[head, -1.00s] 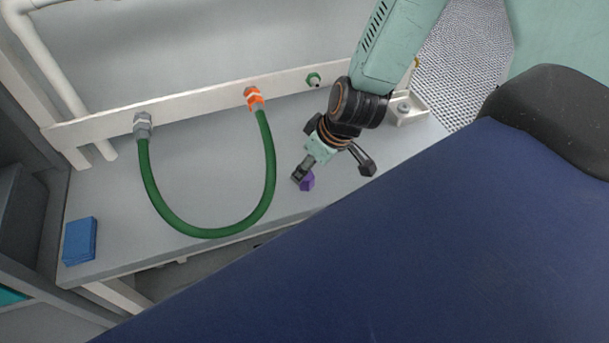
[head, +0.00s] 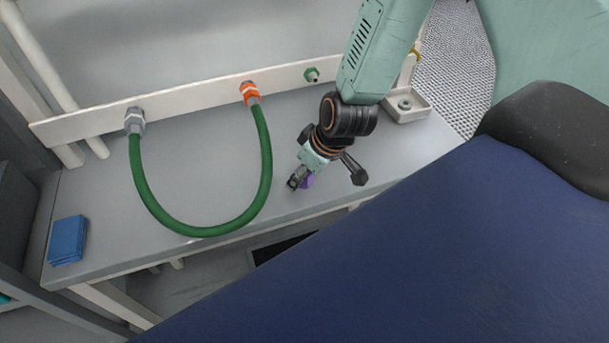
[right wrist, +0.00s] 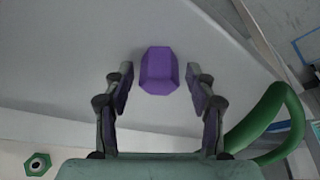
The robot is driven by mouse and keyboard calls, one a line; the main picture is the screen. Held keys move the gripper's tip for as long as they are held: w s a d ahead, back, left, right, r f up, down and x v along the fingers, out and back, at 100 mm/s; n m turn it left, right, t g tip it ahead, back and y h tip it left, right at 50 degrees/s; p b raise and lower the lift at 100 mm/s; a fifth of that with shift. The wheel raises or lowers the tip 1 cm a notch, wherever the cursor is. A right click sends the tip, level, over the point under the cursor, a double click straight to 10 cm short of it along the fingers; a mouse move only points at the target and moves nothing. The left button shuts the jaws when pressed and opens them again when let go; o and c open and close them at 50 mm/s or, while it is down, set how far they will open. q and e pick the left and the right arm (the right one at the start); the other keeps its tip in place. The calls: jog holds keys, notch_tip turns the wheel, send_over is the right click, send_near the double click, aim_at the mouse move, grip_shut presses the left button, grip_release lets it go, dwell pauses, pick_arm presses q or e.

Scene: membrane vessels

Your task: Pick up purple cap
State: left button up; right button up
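The purple cap (head: 308,182) is on the grey bench top, partly hidden behind one finger of my right gripper (head: 326,176) in the head view. In the right wrist view the cap (right wrist: 159,70) shows whole, with a gap on each side between it and the fingers. My right gripper (right wrist: 159,82) is open, its fingertips on either side of the cap. My left gripper is not in view.
A green hose (head: 200,234) loops across the bench between a grey fitting (head: 135,121) and an orange fitting (head: 250,94). A green port (head: 312,74) sits on the white rail. A blue block (head: 67,240) lies at the left. A pale tray (head: 408,106) stands behind my gripper.

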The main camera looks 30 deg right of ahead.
jog(key=shift+w+f, duration=0.1)
jog(key=shift+w, duration=0.1)
jog(key=c, duration=0.4)
jog(key=shift+s, duration=0.15)
jog(key=c, duration=0.5)
jog(key=shift+c, duration=0.3)
